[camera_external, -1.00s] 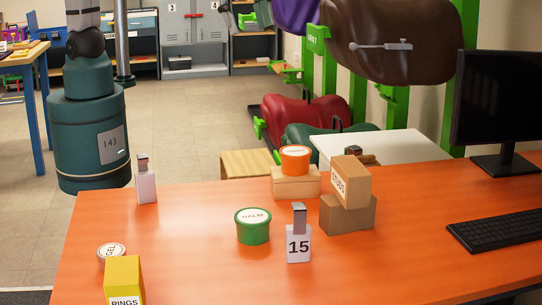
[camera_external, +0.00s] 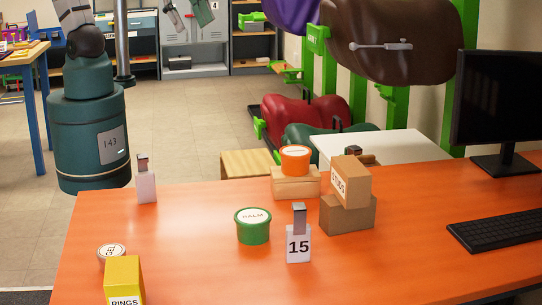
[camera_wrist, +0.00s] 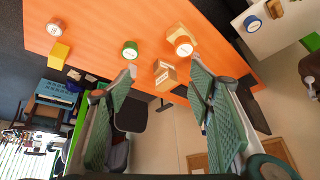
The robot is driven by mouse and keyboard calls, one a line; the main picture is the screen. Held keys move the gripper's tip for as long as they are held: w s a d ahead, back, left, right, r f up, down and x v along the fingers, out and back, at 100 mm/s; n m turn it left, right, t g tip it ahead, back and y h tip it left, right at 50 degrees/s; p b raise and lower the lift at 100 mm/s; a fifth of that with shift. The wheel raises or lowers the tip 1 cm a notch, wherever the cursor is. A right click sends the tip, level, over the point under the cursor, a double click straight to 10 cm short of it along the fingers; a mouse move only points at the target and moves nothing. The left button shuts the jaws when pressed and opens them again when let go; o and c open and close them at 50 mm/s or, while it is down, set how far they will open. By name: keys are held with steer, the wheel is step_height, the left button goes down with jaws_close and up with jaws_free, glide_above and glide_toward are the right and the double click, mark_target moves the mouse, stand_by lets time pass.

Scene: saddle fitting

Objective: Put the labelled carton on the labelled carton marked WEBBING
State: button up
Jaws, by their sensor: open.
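A tan carton with a partly legible label, perhaps STUDS (camera_external: 351,181), rests on a wider brown carton (camera_external: 349,215) right of the table's middle; both also show in the wrist view, upper (camera_wrist: 162,66) and lower (camera_wrist: 168,82). A yellow carton marked RINGS (camera_external: 123,278) stands at the near left edge; it also shows in the wrist view (camera_wrist: 59,55). I cannot read WEBBING on any carton. My gripper (camera_external: 188,13) is at the top of the external view, well away from the cartons. In the wrist view its green-padded fingers (camera_wrist: 162,68) are spread with nothing between them.
An orange tub (camera_external: 295,158) sits on a pale box (camera_external: 296,187) close to the carton stack. A green tub (camera_external: 253,228), a stand marked 15 (camera_external: 298,247), a white stand (camera_external: 146,186) and a small tub (camera_external: 111,257) share the orange table. Monitor and keyboard (camera_external: 500,232) are right.

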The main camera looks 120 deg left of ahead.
steer(key=s+f, duration=0.2)
steer(key=s, duration=0.2)
steer(key=s+f+n+t, duration=0.1)
steer(key=s+f, duration=0.1)
steer(key=s, duration=0.3)
steer(key=shift+f+n, duration=0.25)
steer(key=shift+n, duration=0.05)
